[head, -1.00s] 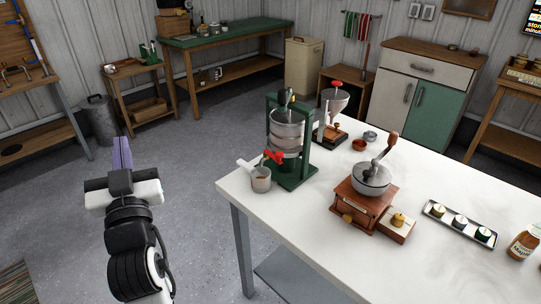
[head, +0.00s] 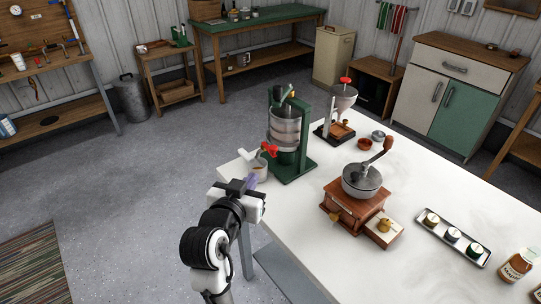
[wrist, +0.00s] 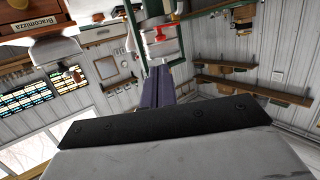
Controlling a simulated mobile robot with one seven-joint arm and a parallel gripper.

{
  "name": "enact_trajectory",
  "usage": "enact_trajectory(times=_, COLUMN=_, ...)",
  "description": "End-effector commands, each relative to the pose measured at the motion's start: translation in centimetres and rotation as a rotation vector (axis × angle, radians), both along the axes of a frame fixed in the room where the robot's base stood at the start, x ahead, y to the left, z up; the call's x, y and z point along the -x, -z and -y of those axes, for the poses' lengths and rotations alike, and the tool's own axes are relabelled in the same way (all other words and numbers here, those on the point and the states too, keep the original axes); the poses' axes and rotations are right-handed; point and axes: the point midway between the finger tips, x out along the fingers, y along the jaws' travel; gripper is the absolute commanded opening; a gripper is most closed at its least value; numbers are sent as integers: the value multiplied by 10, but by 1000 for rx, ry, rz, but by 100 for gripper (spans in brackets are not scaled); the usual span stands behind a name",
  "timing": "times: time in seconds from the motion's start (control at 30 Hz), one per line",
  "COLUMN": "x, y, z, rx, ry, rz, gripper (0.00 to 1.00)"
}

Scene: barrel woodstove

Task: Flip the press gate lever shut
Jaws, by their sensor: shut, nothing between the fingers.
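The green-framed press (head: 303,140) stands on the white table near its far left corner, with a metal cylinder. Its red gate lever (head: 269,151) sticks out low on the front left side. In the wrist view the lever (wrist: 160,34) shows red against the pale cylinder (wrist: 165,50), beyond my fingertips. My gripper (head: 252,180) is shut and empty, its purple fingers together, just in front of and below the lever, apart from it as far as I can tell. In the wrist view the fingers (wrist: 158,84) point towards the press. A small cup (head: 260,167) below the lever is partly hidden by my gripper.
A wooden grinder (head: 355,203) with a metal bowl and crank stands right of the press. The floor left of the table is clear.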

Motion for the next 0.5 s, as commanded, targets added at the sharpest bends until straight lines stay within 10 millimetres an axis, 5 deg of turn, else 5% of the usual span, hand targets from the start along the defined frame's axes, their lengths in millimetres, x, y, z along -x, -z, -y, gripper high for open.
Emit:
enact_trajectory(times=0.37, x=-20, y=10, z=7, rx=-8, ry=0, rz=5, gripper=0)
enact_trajectory(times=0.5, x=-47, y=8, z=17, rx=-1, ry=-1, rz=-3, gripper=0)
